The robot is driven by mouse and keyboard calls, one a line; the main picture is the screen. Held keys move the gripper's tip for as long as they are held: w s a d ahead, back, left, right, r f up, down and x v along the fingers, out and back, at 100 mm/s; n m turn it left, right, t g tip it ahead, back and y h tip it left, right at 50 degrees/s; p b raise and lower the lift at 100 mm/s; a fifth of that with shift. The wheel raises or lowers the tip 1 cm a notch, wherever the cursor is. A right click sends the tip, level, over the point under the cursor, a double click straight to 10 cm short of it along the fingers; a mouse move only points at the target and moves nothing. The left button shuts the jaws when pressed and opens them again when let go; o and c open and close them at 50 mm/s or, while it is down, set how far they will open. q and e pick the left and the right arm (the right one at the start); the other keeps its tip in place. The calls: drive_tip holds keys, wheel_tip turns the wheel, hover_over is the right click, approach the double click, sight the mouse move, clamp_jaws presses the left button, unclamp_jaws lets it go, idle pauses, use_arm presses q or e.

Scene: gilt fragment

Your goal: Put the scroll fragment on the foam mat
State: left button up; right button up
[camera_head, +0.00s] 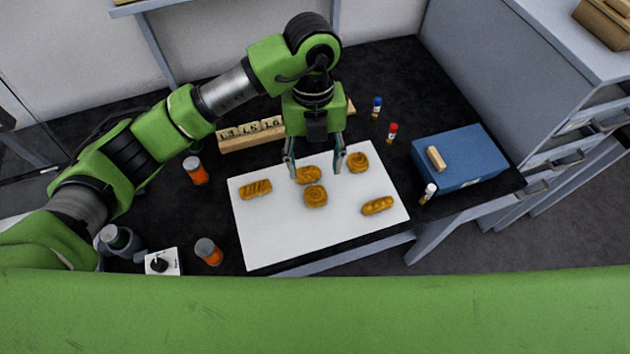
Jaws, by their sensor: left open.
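A white mat (275,240), which looks like the foam mat, lies flat on the dark table. Several golden-brown ornate fragments lie on it. One with a spiral face (316,196) is near the middle, and another rounded, curled one (358,162) is at the upper right; I cannot tell for sure which is the scroll fragment. My left gripper (314,172) is open, pointing down over the mat's upper part. A curved fragment (307,174) shows between its fingers, not visibly gripped. My right gripper is not in view.
A ridged fragment (255,189) and a long fragment (377,206) also lie on the mat. A blue box (470,165) stands right, a numbered wooden block (240,138) behind. Orange jars (195,171) stand left; small capped vials (391,133) stand right.

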use_arm(q)
wheel_tip(320, 180, up, 3)
drive_tip(key=shift+w+f, duration=0.1)
drive_tip(key=shift+w, duration=0.05)
idle(0.5)
